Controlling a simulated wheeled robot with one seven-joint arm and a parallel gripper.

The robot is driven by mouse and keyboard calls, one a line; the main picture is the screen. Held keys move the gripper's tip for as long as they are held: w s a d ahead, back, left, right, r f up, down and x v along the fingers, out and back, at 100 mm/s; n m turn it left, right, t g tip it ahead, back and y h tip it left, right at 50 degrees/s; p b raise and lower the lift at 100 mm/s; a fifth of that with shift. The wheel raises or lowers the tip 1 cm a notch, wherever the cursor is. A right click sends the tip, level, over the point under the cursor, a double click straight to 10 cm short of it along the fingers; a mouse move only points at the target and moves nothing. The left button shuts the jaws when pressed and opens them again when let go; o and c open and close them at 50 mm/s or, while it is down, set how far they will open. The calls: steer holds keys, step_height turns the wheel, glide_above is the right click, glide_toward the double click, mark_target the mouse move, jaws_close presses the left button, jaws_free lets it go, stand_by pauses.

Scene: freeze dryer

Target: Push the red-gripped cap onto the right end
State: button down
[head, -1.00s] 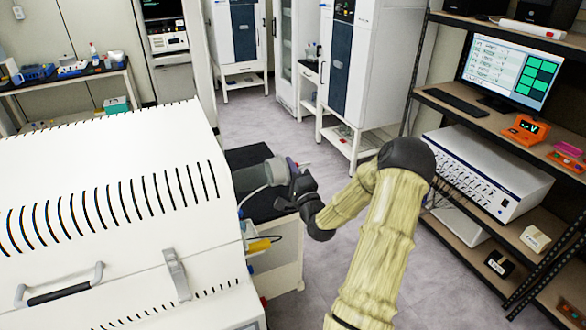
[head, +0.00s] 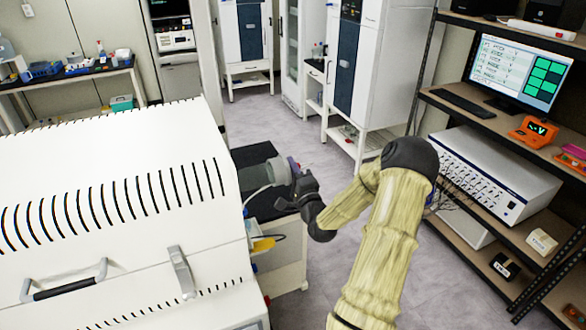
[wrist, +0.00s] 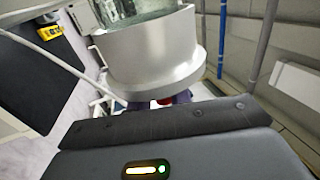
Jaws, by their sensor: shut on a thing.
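The cap (head: 281,171) is a grey, round metal piece at the right end of the clear tube (head: 258,175), which sticks out of the white slotted machine (head: 110,185). In the wrist view the cap's wide silver body (wrist: 150,55) fills the upper middle, with the glass tube (wrist: 135,10) beyond it. A small patch of the red grip (wrist: 166,101) shows under the cap. My gripper (head: 303,185) is right of the cap and shut on its red grip. The fingertips are mostly hidden. I cannot tell how far the cap sits on the tube.
A dark-topped cart (head: 250,155) stands beside and below the tube end. Shelving with a monitor (head: 519,70) and a white instrument box (head: 495,172) stands at the right. White cabinets (head: 375,55) stand at the back.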

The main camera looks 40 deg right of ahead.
mark_target(288, 180)
steer(key=shift+w+a, duration=0.25)
steer(key=shift+a, duration=0.95)
steer(key=shift+a, duration=0.1)
steer(key=c, duration=1.2)
jaws_free()
steer(key=shift+s+f+b, duration=0.25)
steer(key=shift+s+b, duration=0.15)
steer(key=shift+s, duration=0.1)
steer(key=shift+b+v, duration=1)
steer(key=shift+v, duration=1.95)
